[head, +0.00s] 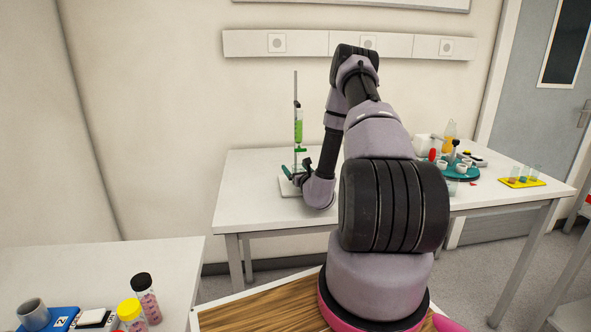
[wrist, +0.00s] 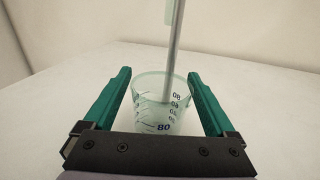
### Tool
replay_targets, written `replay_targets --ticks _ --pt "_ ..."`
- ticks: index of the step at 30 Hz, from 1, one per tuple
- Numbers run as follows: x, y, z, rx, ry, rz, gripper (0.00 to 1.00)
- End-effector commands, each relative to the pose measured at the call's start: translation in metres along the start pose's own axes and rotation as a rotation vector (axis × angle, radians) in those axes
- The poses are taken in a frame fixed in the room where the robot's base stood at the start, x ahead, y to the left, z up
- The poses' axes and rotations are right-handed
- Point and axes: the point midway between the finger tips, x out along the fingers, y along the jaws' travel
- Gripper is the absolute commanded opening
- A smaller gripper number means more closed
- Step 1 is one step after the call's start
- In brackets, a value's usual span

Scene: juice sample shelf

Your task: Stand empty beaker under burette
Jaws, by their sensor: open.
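In the wrist view a clear, empty-looking beaker (wrist: 160,106) with dark graduation marks stands upright between the two green fingers of my gripper (wrist: 158,76). The fingers are open, with a gap visible on each side of the beaker. A grey rod (wrist: 174,45) rises behind the beaker's rim and shows faintly through the glass. In the head view the burette (head: 298,128), with green liquid, is clamped on a stand whose pale base (head: 287,187) is on the far table. My gripper (head: 293,174) is low at this base. The beaker cannot be made out there.
The far white table (head: 250,165) is clear left of the stand. At its right are a teal round tray (head: 456,174) with vessels and a yellow rack (head: 521,183). A nearer table (head: 80,270) holds a grey cup, yellow-capped jar and dark-capped jar.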

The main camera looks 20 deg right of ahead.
Motion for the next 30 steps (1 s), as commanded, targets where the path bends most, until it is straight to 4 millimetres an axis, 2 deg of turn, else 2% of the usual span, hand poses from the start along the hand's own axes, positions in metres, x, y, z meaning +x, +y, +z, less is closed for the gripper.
replay_targets --ticks 4,7,15,21,25,30 --pt "-0.001 0.000 0.004 0.000 0.000 0.000 0.90" --pt "-0.013 0.000 0.002 0.000 0.002 0.000 0.90" --pt "-0.071 0.000 0.002 0.003 0.004 0.000 0.90" --pt "-0.105 0.000 0.002 0.002 0.002 0.000 0.90" --pt "-0.117 0.000 0.002 0.000 0.001 0.000 0.90" --pt "-0.121 0.000 0.003 0.000 0.001 0.000 0.90"
